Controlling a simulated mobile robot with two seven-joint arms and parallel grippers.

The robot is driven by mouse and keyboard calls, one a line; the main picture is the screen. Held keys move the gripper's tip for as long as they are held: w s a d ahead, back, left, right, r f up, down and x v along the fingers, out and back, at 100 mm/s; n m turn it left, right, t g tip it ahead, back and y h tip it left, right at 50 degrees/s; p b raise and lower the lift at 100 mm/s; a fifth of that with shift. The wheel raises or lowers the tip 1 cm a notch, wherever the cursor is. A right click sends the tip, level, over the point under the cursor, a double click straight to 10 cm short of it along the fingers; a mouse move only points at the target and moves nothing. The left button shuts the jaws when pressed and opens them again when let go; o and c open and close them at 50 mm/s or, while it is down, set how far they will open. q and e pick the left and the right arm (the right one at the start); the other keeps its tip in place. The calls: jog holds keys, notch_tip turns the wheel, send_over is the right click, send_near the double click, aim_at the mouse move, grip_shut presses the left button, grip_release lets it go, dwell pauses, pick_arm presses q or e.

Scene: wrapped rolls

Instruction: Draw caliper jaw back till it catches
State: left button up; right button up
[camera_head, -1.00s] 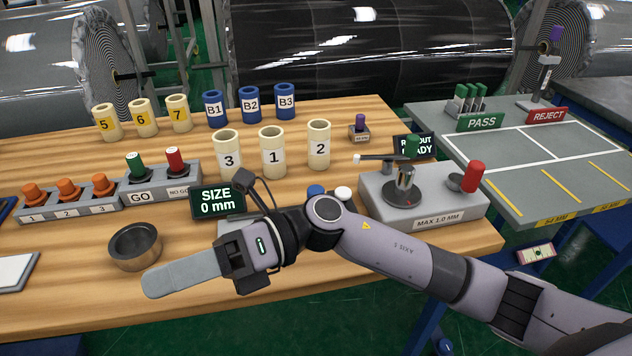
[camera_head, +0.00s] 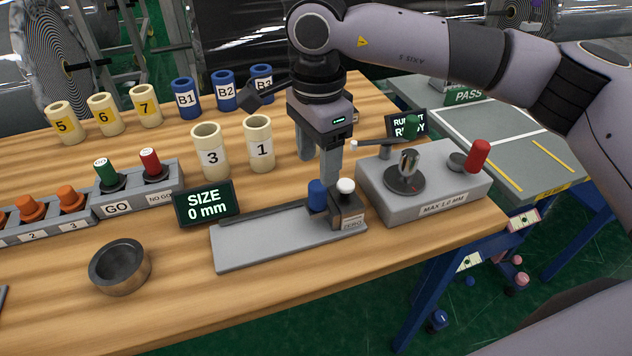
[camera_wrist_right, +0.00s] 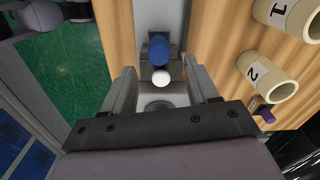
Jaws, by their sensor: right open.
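The caliper is a grey flat bed (camera_head: 250,247) with a rail near the front of the wooden table. At its right end, a blue knob (camera_head: 317,193) on the jaw stands beside a white button (camera_head: 346,186) on a dark block. Its display (camera_head: 207,204) reads "SIZE 0 mm". My right gripper (camera_head: 318,168) points down, open, just above and behind the blue knob. In the right wrist view, the blue knob (camera_wrist_right: 158,47) and white button (camera_wrist_right: 161,76) lie between the open fingers (camera_wrist_right: 163,84), with no visible contact. My left gripper is not in view.
A grey tester (camera_head: 430,190) with a red knob is close on the right. A dark bowl (camera_head: 121,267) sits front left.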

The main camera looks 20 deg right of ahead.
aim_at(317, 185)
notch_tip(317, 185, down, 6)
jog(key=shift+s+f+p, duration=0.1)
jog(key=shift+f+p, duration=0.15)
jog(key=shift+p, duration=0.2)
